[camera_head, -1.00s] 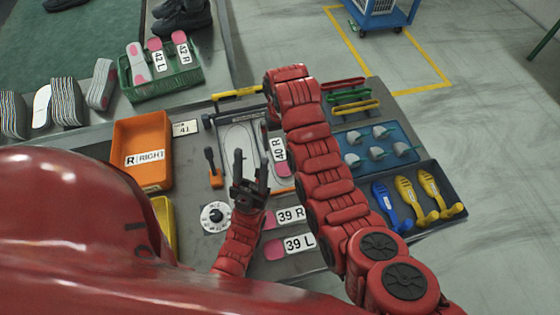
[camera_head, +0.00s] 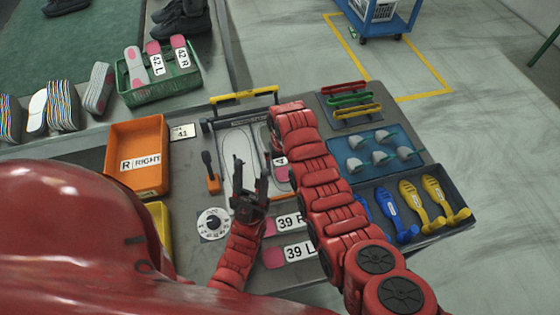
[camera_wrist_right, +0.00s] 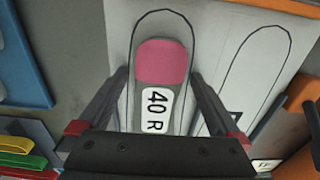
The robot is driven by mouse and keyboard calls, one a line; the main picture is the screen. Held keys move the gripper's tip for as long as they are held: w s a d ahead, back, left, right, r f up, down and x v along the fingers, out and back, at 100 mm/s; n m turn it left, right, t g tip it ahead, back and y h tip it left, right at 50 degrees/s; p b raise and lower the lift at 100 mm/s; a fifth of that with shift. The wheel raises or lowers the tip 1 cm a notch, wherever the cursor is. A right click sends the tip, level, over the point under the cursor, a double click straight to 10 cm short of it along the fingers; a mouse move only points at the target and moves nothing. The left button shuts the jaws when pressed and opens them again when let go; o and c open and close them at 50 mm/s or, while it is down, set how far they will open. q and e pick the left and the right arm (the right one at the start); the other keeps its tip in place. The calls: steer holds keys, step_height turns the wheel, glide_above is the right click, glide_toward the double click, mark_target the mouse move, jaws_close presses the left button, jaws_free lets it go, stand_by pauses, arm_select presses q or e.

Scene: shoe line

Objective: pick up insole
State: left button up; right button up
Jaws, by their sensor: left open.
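The 40 R insole (camera_wrist_right: 162,62), with a pink heel and white label, lies on the white outline board (camera_wrist_right: 207,20), inside one foot outline. In the head view my right forearm covers most of this insole (camera_head: 281,174). My right gripper (camera_wrist_right: 160,78) is over it, with one finger on each side and the fingers apart; a small gap shows beside the left finger. Its fingers are hidden in the head view. My left gripper (camera_head: 248,185) is open and empty, above the near part of the board. The 39 R insole (camera_head: 270,228) and 39 L insole (camera_head: 274,258) lie nearer.
An orange bin (camera_head: 139,190) marked R RIGHT stands left, and a green crate (camera_head: 160,95) with 42 L and 42 R insoles behind it. A dial (camera_head: 213,223) and an orange-based tool (camera_head: 213,184) sit left of the board. A blue tray (camera_head: 400,140) and dark tray (camera_head: 455,185) are right.

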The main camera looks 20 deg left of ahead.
steer(key=c, duration=1.2)
steer(key=shift+r, duration=0.2)
